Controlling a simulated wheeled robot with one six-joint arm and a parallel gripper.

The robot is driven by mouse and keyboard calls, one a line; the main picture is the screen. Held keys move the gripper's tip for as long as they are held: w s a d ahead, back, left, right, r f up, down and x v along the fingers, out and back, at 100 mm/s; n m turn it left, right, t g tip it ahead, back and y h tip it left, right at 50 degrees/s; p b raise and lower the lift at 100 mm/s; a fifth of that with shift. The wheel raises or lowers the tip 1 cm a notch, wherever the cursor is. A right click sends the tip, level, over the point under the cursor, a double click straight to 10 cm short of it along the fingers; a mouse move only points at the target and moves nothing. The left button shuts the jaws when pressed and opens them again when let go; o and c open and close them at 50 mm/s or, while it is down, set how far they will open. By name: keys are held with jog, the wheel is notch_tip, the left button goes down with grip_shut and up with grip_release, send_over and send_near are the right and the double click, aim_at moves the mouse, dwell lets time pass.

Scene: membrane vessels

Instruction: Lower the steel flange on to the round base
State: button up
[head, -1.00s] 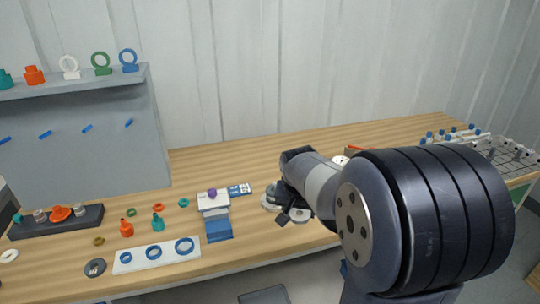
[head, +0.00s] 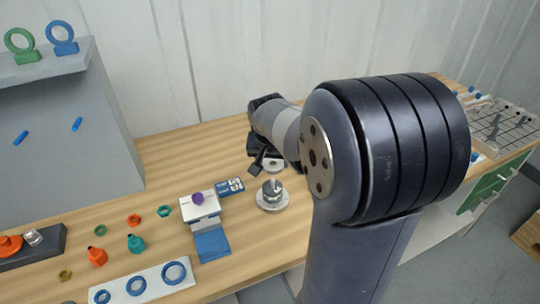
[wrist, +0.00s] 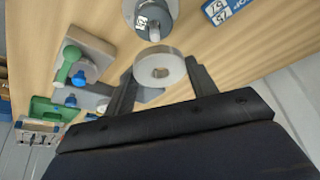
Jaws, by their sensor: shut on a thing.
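The steel flange (head: 274,165), a light grey ring with a central hole, is held between the two fingers of my gripper (head: 263,163). In the wrist view the flange (wrist: 160,68) sits between the fingertips (wrist: 162,76). The round base (head: 272,202) stands on the bench below it, a wide pale disc with a narrower metal body and a thin upright part. In the head view the flange is above the base with a gap between them. In the wrist view the base (wrist: 150,20) appears just beyond the flange, partly cut off by the top edge.
A blue-and-white card (head: 230,187) and a white block with a purple knob (head: 199,205) stand left of the base. A white strip with blue rings (head: 142,284) lies at the front left. A wire rack (head: 500,125) is at the far right.

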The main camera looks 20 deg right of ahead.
aim_at(273, 181)
jog(key=shift+f+b, duration=2.95)
jog(key=shift+f, duration=0.85)
jog(key=o, duration=1.2)
jog(key=shift+o, duration=0.2)
jog(key=shift+r, duration=0.1)
jog(key=v, duration=1)
jog(key=shift+s+a+r, duration=0.1)
jog(key=shift+r, duration=0.2)
jog(key=shift+f, duration=0.1)
